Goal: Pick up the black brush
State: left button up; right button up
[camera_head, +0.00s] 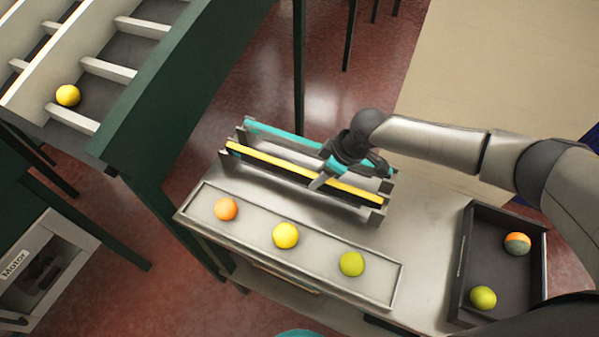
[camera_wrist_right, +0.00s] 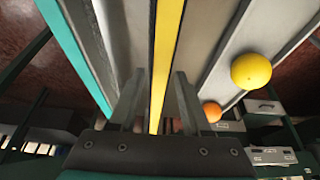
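A rack (camera_head: 376,215) on the metal table holds two long bars. The nearer bar (camera_head: 300,170) has a yellow top and black sides; it may be the black brush, but no bristles show clearly. The other bar (camera_head: 270,131) is teal and lies behind it. My right gripper (camera_head: 322,177) is over the yellow-topped bar, right of its middle. In the right wrist view, the fingers (camera_wrist_right: 157,105) are apart, one on each side of the yellow strip (camera_wrist_right: 166,40), with gaps between. Whether they touch the bar is hidden. My left gripper is not in view.
A shallow tray (camera_head: 320,272) in front of the rack holds an orange, a yellow and a green fruit. A dark bin (camera_head: 497,275) at the right holds two fruits. A green-sided chute (camera_head: 150,110) with a yellow fruit (camera_head: 68,95) stands at the upper left.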

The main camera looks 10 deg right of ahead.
grip_shut()
jog(key=shift+r, duration=0.15)
dwell(0.4)
